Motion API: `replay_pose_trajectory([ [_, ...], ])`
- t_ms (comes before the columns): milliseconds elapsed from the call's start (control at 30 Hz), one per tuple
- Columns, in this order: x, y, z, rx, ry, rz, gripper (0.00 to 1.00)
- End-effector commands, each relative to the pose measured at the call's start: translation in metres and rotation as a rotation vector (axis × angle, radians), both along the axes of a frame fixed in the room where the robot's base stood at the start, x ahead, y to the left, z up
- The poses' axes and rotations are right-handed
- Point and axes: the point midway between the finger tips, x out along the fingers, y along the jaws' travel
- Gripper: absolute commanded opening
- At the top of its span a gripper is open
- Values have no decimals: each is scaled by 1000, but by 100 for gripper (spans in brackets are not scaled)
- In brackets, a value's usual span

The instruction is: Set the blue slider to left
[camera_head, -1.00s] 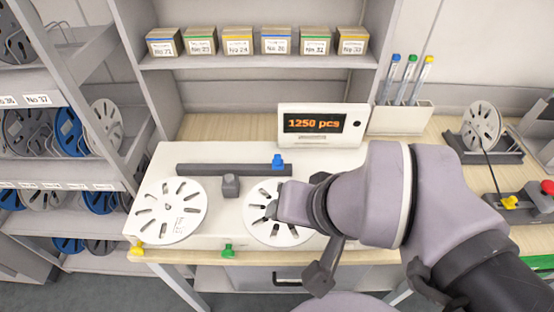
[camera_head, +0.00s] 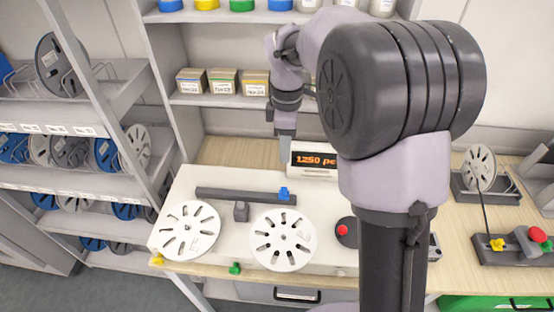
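The blue slider (camera_head: 285,194) sits near the right end of a dark rail (camera_head: 225,194) along the back of the white counting machine (camera_head: 175,243). My gripper (camera_head: 285,160) points down above and behind the slider, apart from it as far as I can see. Its fingers are small and seen edge-on, so I cannot tell whether they are open or shut. The machine's display (camera_head: 315,160) reads "1250 pc", with its right part hidden behind my arm.
Two white reels (camera_head: 188,232) (camera_head: 284,239) lie on the machine, with a dark block (camera_head: 241,211) between them. Boxes (camera_head: 224,82) stand on the shelf behind my arm.

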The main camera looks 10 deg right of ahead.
Motion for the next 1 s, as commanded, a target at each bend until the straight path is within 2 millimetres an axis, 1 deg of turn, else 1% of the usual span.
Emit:
replay_pose_trajectory([
  [33,-1,0,-16,0,4,-1,38],
  [300,-2,0,-99,1,4,-4,38],
  [400,-2,0,-126,2,3,-4,38],
  [500,-1,0,-146,1,1,-5,38],
  [600,-1,1,-159,2,0,-5,38],
  [667,-1,0,-163,2,-1,-5,38],
  [933,-1,1,-164,2,-2,-5,38],
  [967,-1,0,-164,2,-2,-5,36],
  [1000,-1,1,-164,2,-2,-5,28],
])
